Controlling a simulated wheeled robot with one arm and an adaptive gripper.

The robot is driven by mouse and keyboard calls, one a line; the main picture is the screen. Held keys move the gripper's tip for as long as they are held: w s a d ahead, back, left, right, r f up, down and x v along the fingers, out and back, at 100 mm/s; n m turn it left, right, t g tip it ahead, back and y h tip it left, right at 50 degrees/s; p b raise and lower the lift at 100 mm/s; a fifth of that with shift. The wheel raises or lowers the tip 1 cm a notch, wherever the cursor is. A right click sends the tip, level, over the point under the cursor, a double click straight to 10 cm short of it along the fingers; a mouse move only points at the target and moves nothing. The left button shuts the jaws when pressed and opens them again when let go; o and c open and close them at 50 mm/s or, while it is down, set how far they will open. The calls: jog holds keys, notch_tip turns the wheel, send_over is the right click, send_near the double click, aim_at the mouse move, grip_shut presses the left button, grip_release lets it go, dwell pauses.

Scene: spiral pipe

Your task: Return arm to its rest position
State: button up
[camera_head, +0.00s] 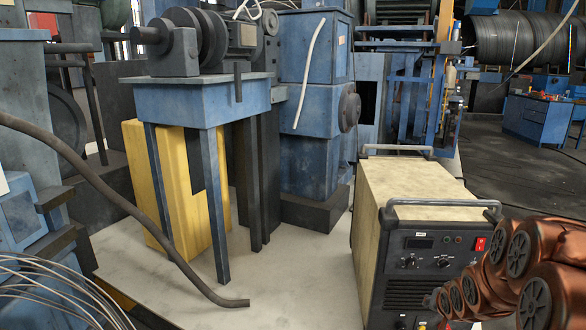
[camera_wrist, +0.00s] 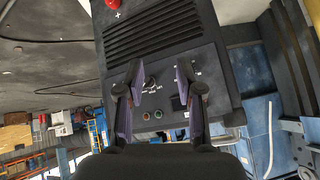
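My gripper (camera_wrist: 158,78) shows in the wrist view with its two fingers apart and nothing between them. It points toward the dark control panel of the cream-sided machine (camera_head: 384,184); I cannot tell if it touches it. The panel also shows in the wrist view (camera_wrist: 165,60), upside down, with knobs, small lights and vent slots. My copper-coloured arm is at the lower right of the head view, in front of the machine's right side. My gripper cannot be made out clearly there.
A blue metal stand (camera_head: 203,98) carries a dark motor assembly (camera_head: 200,40), with a yellow cabinet (camera_head: 168,190) behind its legs. A thick bent pipe (camera_head: 120,202) crosses the left side. Pale floor (camera_head: 290,275) is open left of the machine. A blue workbench (camera_head: 538,118) stands far right.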

jog(key=s+a+r+n+g+y, duration=0.1)
jog(key=s+a+r+n+g, duration=0.2)
jog(key=s+a, duration=0.75)
jog(key=s+a+r+n+g, duration=0.1)
jog(key=s+a+r+g, duration=0.25)
jog(key=s, duration=1.35)
jog(key=s+a+r+n+g+y, duration=0.15)
jog(key=s+a+g, duration=0.35)
jog(key=s, duration=0.8)
notch_tip(320, 180, up, 15)
jog(key=t+p, duration=0.1)
jog(key=p, duration=1.2)
jog(key=shift+w+a, duration=0.2)
jog(key=shift+a, duration=0.05)
